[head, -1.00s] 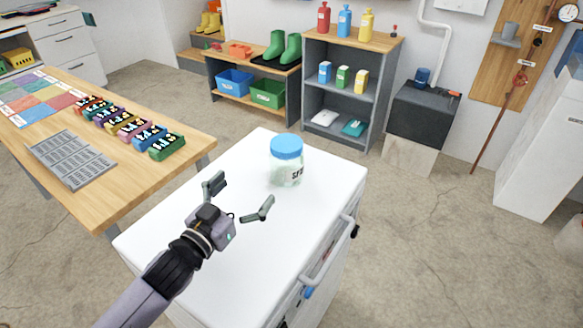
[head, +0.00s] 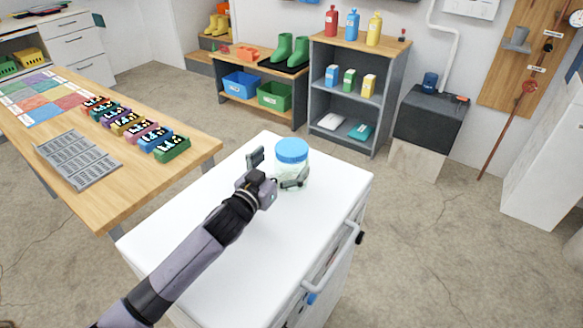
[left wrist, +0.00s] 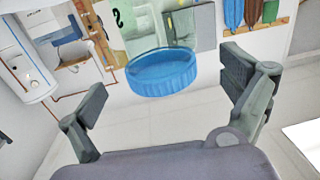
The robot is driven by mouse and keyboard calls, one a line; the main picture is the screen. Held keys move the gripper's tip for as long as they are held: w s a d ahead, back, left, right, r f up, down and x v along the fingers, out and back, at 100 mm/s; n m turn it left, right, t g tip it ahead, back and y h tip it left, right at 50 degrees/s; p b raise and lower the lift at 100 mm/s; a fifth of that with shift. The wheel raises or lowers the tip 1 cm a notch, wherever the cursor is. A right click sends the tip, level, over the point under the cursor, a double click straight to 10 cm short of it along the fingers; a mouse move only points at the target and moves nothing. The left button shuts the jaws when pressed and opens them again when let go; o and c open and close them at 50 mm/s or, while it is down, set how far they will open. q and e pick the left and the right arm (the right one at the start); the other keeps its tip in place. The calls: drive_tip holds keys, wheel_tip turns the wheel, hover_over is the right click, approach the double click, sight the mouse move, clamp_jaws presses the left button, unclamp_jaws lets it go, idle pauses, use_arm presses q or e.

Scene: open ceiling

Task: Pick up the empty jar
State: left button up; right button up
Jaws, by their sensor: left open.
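The jar (head: 291,175) is clear with a blue lid (head: 292,151) and stands upright on the white cabinet top. Its body looks see-through and partly hidden by a finger. My left gripper (head: 275,170) is open at the jar's near left side, one finger to its left and one in front of its body. In the left wrist view the blue lid (left wrist: 163,72) shows between and beyond the two open fingers (left wrist: 168,105). I cannot tell whether a finger touches the jar. My right gripper is not in view.
The white cabinet (head: 190,235) has free room on its top around the jar and a handle (head: 335,255) on its right side. A wooden table (head: 125,190) with several coloured blocks and a grey tray (head: 76,160) stands left. Shelves (head: 345,95) stand behind.

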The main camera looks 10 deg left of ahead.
sight(292, 152)
use_arm(q)
drive_tip(key=x, duration=0.4)
drive_tip(key=shift+w+d+r, duration=0.15)
drive_tip(key=shift+w, duration=0.2)
drive_tip(key=shift+s, duration=0.1)
drive_tip(key=c, duration=2)
